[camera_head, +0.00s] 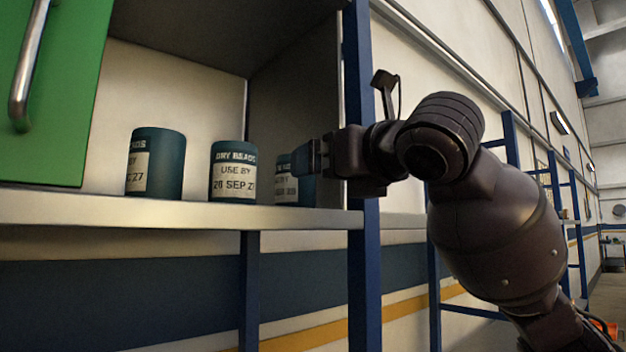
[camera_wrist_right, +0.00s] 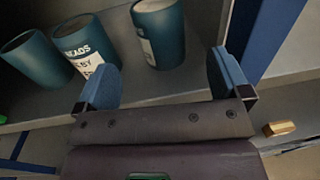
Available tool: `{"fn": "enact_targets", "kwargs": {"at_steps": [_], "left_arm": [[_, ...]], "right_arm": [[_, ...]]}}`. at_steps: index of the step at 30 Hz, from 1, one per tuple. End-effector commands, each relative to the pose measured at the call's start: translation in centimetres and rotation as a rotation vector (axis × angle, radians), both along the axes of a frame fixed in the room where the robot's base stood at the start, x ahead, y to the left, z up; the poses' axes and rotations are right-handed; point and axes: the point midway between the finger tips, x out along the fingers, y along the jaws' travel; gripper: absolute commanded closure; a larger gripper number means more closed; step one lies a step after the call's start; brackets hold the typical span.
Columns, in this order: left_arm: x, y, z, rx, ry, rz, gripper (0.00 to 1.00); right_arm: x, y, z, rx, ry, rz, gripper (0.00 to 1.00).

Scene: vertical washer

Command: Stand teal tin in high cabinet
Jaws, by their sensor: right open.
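Three teal tins stand upright on the cabinet shelf (camera_head: 300,219): a left tin (camera_head: 168,163), a middle tin (camera_head: 233,172) and a right tin (camera_head: 286,190). The middle label reads "USE BY 28 SEP 27". My right gripper (camera_head: 306,158) comes in from the right at the right tin and partly hides it. In the right wrist view my right gripper (camera_wrist_right: 163,68) is open, with the right tin (camera_wrist_right: 158,32) standing ahead, between the lines of its fingers. The middle tin (camera_wrist_right: 84,47) and left tin (camera_wrist_right: 36,62) are left of the fingers. No hold on any tin shows. My left gripper is out of view.
A green cabinet door (camera_head: 55,90) with a metal handle (camera_head: 27,65) stands at the left. A blue post (camera_head: 362,150) borders the cabinet's right side, close to my right wrist. The shelf's front edge runs below the tins. Room above the tins is clear.

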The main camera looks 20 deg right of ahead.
Motion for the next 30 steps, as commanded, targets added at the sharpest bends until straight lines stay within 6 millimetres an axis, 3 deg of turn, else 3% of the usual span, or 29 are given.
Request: {"fn": "enact_targets", "kwargs": {"at_steps": [3, 9, 30], "left_arm": [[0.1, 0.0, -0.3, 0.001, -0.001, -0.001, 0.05], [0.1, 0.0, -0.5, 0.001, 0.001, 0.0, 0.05], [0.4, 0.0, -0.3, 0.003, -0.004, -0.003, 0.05]], "right_arm": [[-1.4, -0.4, 0.0, -0.001, -0.003, -0.001, 0.05], [-2.4, -0.7, 0.0, 0.0, -0.001, -0.001, 0.05], [-2.5, -0.6, 0.0, 0.0, 0.0, 0.0, 0.05]]}}
